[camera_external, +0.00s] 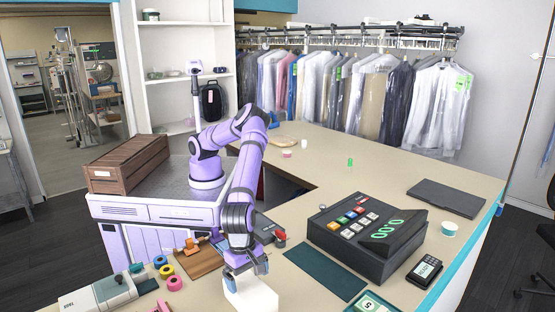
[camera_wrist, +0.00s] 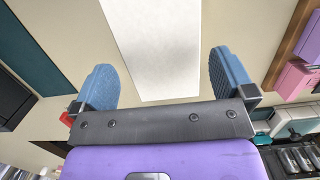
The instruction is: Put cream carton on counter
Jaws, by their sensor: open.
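The cream carton (camera_external: 254,296), a plain off-white box, stands at the near edge of the external view, on or just over the beige counter (camera_external: 316,206); its lower end is cut off, so its base contact is hidden. My gripper (camera_external: 246,270) points down at the carton's top. In the wrist view the carton (camera_wrist: 155,45) runs between the two blue fingers of my open gripper (camera_wrist: 163,78), with a gap visible on each side. The counter (camera_wrist: 75,40) shows around it.
A dark cash register (camera_external: 366,238) and a dark green mat (camera_external: 325,271) lie right of the carton. A wooden board (camera_external: 196,260), coloured tape rolls (camera_external: 167,271) and a grey-white device (camera_external: 100,296) lie left. The counter's far middle is mostly clear.

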